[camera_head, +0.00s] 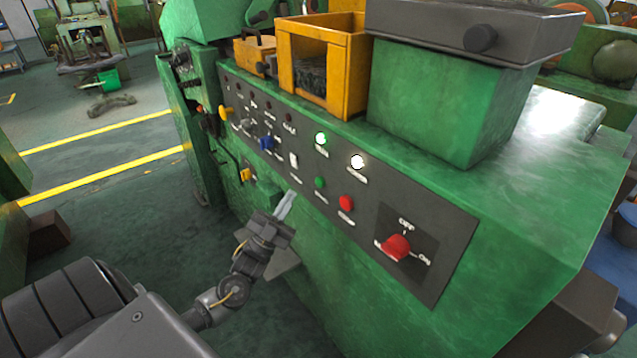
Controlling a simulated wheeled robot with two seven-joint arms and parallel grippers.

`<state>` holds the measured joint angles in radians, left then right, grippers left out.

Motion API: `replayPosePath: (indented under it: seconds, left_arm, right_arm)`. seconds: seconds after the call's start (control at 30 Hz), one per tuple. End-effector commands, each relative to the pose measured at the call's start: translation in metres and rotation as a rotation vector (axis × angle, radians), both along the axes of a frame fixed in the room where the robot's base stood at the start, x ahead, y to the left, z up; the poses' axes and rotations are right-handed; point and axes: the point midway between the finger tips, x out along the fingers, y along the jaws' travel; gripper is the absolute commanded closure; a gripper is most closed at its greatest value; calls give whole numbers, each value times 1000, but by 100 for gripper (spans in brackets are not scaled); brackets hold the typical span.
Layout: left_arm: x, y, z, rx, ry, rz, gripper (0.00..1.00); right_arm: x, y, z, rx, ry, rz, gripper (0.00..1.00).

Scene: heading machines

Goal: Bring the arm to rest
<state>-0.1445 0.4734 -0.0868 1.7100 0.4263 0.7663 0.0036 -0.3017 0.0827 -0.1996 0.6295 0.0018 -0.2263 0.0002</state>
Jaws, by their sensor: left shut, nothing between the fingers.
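My left gripper (285,206) is at the lower middle of the head view, in front of the green machine (420,290). Its fingers are shut with nothing between them. They point up toward the lower edge of the dark control panel (330,218); whether they touch it I cannot tell. My left arm (232,290) comes in from the lower left and is bent at the wrist. My right gripper is not in view.
Open floor with yellow lines (100,175) lies to the left.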

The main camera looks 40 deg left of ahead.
Motion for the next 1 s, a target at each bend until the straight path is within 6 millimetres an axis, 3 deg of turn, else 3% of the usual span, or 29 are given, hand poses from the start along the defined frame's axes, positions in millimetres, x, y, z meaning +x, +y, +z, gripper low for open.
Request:
replayPosePath:
  seconds: [0.37, 0.8, 0.87, 0.97, 1.0]
  left_arm:
    - [0, 0, 0, 0, 0, 0, 100]
    - [1, 1, -1, -2, 7, 3, 100]
    - [10, 5, -12, -18, 74, 22, 100]
    - [29, 20, -62, -37, 259, 67, 100]
    - [35, 26, -90, -49, 348, 90, 100]
  right_arm:
    - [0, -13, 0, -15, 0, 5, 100]
    - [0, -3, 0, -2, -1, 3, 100]
    - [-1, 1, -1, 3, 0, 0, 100]
    - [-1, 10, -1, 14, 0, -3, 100]
    - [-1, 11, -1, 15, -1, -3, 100]
